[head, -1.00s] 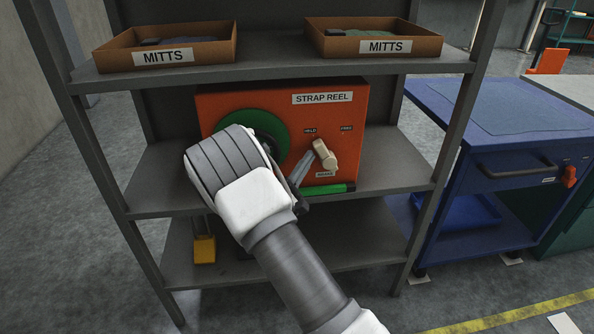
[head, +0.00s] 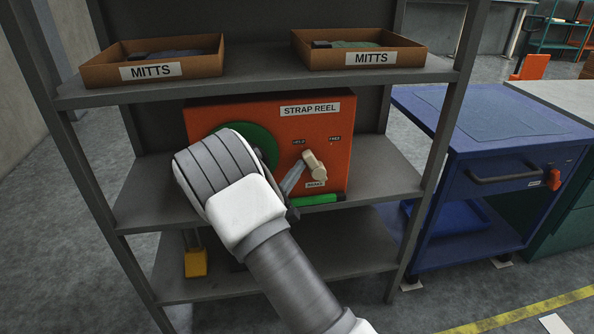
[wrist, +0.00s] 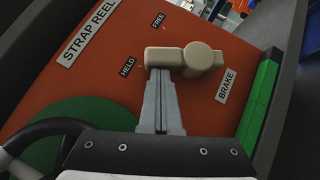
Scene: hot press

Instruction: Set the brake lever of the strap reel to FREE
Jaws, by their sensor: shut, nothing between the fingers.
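The strap reel (head: 270,112) is an orange box with a green disc, standing on the middle shelf. Its beige brake lever (head: 314,166) is on the front face, below the HELD and FREE labels. In the wrist view the brake lever (wrist: 175,59) points from its round hub toward HELD (wrist: 127,67), away from FREE (wrist: 158,20). My gripper (wrist: 159,74) is shut and empty. Its fingertips are at the lever's free end, on the HELD side, touching or very close to it. In the head view my gripper (head: 300,168) is partly hidden by my wrist.
A green bar (head: 314,199) runs along the reel's lower edge. Shelf boards lie above and below the reel, with two MITTS boxes (head: 172,72) on the upper board. A yellow object (head: 195,263) hangs below. A blue cart (head: 470,165) stands at the right.

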